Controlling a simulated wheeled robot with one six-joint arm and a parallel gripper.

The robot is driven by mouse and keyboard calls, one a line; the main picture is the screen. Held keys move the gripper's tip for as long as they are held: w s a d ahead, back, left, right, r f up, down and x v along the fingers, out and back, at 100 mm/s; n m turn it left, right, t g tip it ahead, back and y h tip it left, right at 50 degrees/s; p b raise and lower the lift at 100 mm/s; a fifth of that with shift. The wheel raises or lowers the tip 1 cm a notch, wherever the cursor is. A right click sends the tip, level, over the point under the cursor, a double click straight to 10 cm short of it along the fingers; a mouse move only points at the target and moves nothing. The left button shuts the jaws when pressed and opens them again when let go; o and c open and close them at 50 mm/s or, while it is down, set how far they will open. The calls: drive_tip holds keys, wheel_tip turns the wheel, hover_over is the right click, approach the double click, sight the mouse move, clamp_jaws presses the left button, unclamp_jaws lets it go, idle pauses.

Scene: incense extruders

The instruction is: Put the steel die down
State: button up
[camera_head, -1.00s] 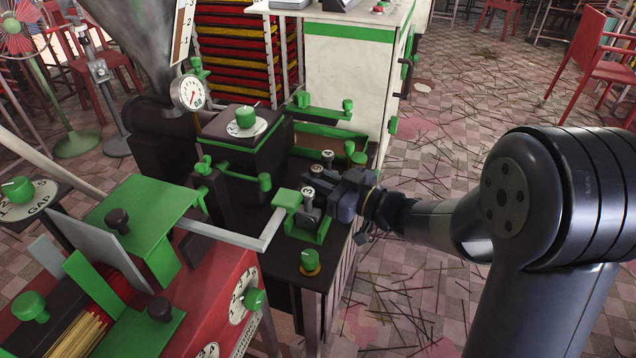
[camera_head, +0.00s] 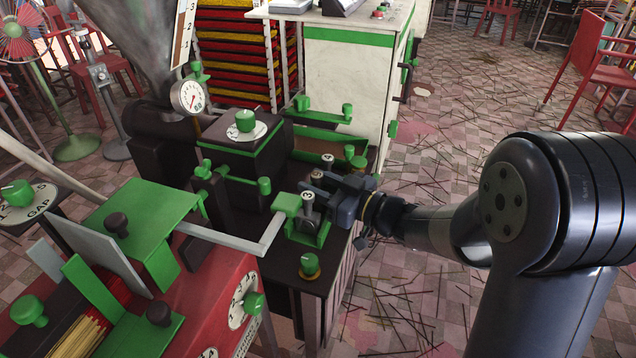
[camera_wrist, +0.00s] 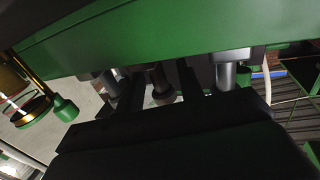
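Several steel dies with round numbered tops stand in a row by the green rack at the right edge of the dark machine table. The nearest die (camera_head: 307,198) is marked 3; the middle die (camera_head: 317,175) and a far die (camera_head: 328,158) stand behind it. My gripper (camera_head: 318,186) reaches in from the right, low at the middle die. In the wrist view my gripper (camera_wrist: 162,92) has one dark finger on each side of the darker middle die (camera_wrist: 160,82), with narrow gaps showing. Its fingers look open. Contact at the die's base is hidden.
A green-ended crank lever (camera_head: 285,203) lies close left of the dies. A green knob (camera_head: 309,264) stands in front. The white cabinet (camera_head: 345,80) stands behind. Floor at right is free but littered with sticks.

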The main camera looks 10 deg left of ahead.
drive_tip(key=p+v, duration=0.1)
drive_tip(key=v, duration=1.1)
